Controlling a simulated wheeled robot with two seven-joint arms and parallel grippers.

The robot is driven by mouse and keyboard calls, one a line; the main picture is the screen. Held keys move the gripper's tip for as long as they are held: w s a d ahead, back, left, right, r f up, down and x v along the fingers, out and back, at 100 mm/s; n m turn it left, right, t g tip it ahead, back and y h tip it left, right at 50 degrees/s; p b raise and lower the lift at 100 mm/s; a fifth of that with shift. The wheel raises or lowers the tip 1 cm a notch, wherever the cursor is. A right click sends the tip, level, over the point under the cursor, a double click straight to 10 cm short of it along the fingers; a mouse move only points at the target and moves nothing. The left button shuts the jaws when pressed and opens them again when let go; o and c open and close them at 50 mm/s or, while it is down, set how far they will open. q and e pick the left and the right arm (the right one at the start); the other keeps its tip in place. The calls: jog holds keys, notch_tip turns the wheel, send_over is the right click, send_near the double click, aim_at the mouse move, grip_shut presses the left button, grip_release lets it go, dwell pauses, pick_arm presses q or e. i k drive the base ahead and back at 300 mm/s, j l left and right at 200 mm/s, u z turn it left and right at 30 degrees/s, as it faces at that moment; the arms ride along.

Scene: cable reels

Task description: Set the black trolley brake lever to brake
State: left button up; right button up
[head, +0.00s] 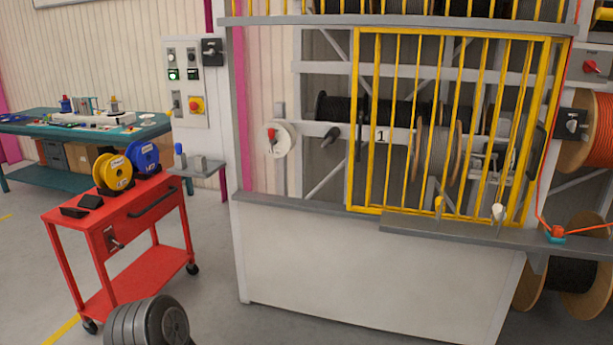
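The red trolley (135,215) stands at the left in the head view. The lever's handle seems to point down and to the right. It is too small to read any marks beside it, so I cannot tell which setting it is at. Neither of my grippers shows in this view.
A yellow reel (112,172) and a blue reel (143,157) stand on the trolley top. A yellow barred cage (455,125) over a white base (375,265) fills the right. A teal workbench (75,130) stands behind. Grey floor lies between trolley and base.

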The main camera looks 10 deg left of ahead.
aim_at(121, 246)
jog(key=i+j+u, duration=0.2)
jog(key=i+u, duration=0.95)
jog(key=i+l+u, duration=0.2)
jog(key=i+u, duration=0.45)
jog(key=i+l+z, duration=0.1)
jog(key=i, duration=0.4)
jog(key=i+l, duration=0.2)
jog(key=i, duration=0.3)
jog(key=i+j, duration=0.2)
jog(key=j, duration=0.15)
jog(key=i+j+z, duration=0.1)
jog(key=j, duration=0.3)
jog(key=i+j, duration=0.25)
jog(key=j, duration=0.15)
jog(key=i+j+z, duration=0.15)
jog(key=j, duration=0.2)
